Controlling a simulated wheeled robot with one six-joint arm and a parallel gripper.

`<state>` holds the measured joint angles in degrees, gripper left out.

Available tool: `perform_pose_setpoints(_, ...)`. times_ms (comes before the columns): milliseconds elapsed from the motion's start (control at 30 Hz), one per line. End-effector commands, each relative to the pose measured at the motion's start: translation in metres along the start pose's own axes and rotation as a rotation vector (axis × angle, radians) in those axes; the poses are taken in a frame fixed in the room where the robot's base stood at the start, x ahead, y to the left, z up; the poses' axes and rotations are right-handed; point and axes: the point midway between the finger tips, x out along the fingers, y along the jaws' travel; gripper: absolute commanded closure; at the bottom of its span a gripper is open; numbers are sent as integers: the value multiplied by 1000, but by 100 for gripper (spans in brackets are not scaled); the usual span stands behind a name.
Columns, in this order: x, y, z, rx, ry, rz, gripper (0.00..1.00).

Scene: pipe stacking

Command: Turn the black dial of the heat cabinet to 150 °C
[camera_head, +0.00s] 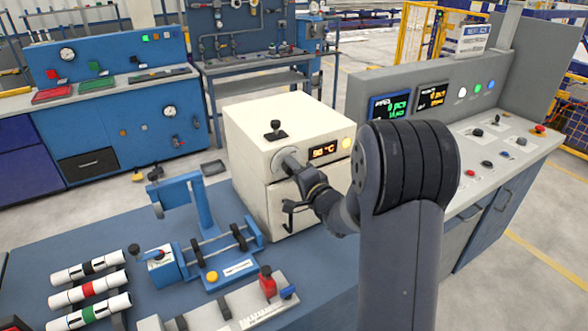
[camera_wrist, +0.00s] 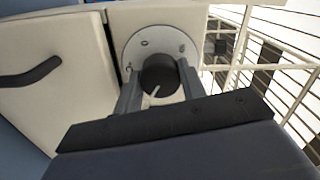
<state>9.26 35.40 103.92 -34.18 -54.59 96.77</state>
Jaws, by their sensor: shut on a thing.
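The heat cabinet (camera_head: 256,132) is a cream box on the blue workbench. Its display (camera_head: 323,151) reads 90 °C, with a lit yellow lamp (camera_head: 347,144) to its right. In the wrist view the black dial (camera_wrist: 159,75) sits on a round pale plate (camera_wrist: 140,44) and has a light pointer line, slanting in the picture. My gripper (camera_wrist: 158,90) has one finger on each side of the dial and is shut on it. In the head view my gripper (camera_head: 293,165) reaches the cabinet front left of the display, and my wrist hides the dial there.
A black door handle (camera_head: 292,212) juts out below my wrist. A blue clamp fixture (camera_head: 212,245) and several banded white pipes (camera_head: 90,295) lie to the left on the bench. A grey control console (camera_head: 480,130) stands to the right. A black knob (camera_head: 275,126) tops the cabinet.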

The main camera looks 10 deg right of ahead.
Motion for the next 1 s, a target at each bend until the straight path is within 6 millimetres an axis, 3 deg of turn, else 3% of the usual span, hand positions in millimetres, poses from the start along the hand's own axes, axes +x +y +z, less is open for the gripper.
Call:
perform_pose_setpoints(433, 0, 2, 1, 13, -2, 4, 84)
perform_pose_setpoints(467, 0, 2, 1, 13, -2, 4, 60)
perform_pose_setpoints(700, 0, 1, 0, 12, -1, 2, 40)
perform_pose_setpoints(1000, -3, 0, 0, 10, 0, 1, 40)
